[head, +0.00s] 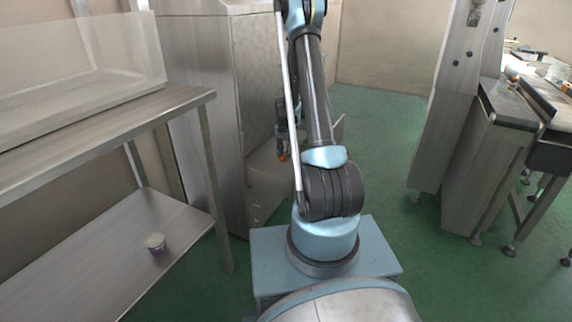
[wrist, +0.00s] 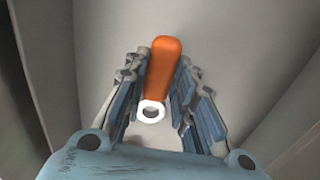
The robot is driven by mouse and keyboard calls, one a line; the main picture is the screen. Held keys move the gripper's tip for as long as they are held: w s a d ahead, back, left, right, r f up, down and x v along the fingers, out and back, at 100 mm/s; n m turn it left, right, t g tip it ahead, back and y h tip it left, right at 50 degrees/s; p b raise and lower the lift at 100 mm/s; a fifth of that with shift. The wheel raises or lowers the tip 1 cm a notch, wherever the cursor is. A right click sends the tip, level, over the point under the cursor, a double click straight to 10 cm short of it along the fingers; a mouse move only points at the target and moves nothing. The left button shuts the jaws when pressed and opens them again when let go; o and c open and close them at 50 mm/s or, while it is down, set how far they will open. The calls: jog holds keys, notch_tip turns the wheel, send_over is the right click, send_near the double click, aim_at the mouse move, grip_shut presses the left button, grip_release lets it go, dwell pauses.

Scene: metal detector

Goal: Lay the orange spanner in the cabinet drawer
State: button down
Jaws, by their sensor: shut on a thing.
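The orange spanner (wrist: 162,70) lies between the two fingers of my gripper (wrist: 158,95) in the wrist view. Its orange handle points away from the palm, and its pale ring end (wrist: 152,112) is nearest to me. In the head view, my gripper (head: 282,140) is small and partly behind my arm, with a bit of orange at its tip. The metal cabinet (head: 205,110) stands left of my arm. Its open drawer (head: 265,175) shows beside and behind my arm, partly hidden. The wrist view shows a pale surface under the spanner with walls at both sides; its gap from the spanner is unclear.
A steel table (head: 110,125) with a clear-sided bin (head: 80,85) stands at the left. A tall metal machine (head: 445,100) and a conveyor (head: 545,100) stand at the right. Green floor between is clear.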

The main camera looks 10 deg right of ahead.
aim_at(285, 169)
jog(key=shift+f, duration=2.9)
jog(key=c, duration=1.3)
grip_release()
